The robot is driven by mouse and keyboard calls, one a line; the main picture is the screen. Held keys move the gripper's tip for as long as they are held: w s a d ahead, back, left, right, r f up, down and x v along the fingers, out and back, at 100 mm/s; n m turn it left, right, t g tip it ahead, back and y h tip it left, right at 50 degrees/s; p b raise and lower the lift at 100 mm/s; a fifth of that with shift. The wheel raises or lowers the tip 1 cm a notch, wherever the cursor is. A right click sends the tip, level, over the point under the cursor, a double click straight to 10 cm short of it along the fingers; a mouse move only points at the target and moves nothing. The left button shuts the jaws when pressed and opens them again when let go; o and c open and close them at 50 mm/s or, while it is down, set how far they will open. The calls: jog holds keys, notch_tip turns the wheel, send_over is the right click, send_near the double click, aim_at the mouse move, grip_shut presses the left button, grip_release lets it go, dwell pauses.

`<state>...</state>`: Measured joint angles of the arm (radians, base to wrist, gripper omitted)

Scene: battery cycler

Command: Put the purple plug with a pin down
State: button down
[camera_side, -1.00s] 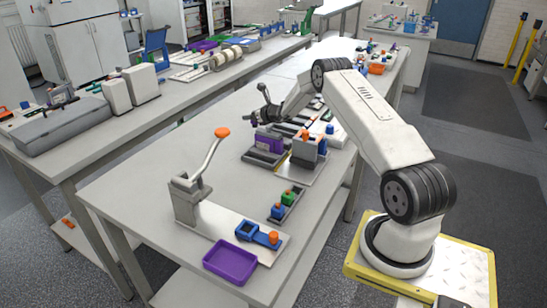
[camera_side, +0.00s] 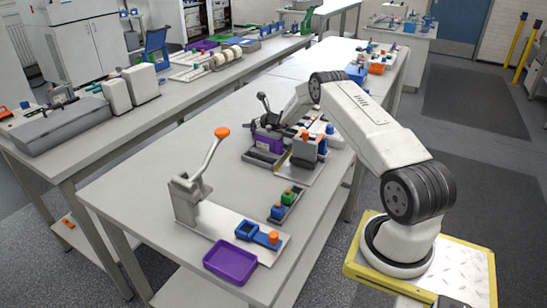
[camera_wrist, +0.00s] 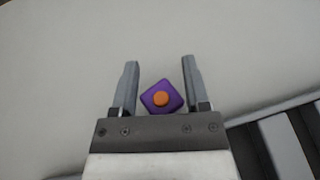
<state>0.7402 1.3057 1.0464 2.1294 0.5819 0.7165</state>
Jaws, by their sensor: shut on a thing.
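The purple plug (camera_wrist: 161,86) shows in the wrist view as a small rounded square turned cornerwise. An orange round pin (camera_wrist: 161,99) stands at its middle. The plug is between the two grey fingers of my gripper (camera_wrist: 160,62), close to their bases, and my gripper is shut on it. A pale, plain surface lies beyond the fingers. The height of the plug above that surface cannot be told. In the side view my gripper and the plug cannot be made out clearly among the dark fixtures near the end of my arm.
A purple block (camera_side: 269,144) sits in a dark fixture near my arm. A small rack holds a green plug (camera_side: 289,195) and a blue plug (camera_side: 278,211). A purple tray (camera_side: 231,262) and an orange-knobbed lever press (camera_side: 185,200) stand nearer.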

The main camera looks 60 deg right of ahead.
jog(key=shift+f, duration=0.1)
jog(key=shift+c, duration=0.3)
grip_release()
jog(key=shift+s+r, duration=0.1)
jog(key=shift+r, duration=0.1)
jog(key=shift+v, duration=1.25)
jog(key=shift+s+r, duration=0.1)
jog(key=shift+r, duration=3.45)
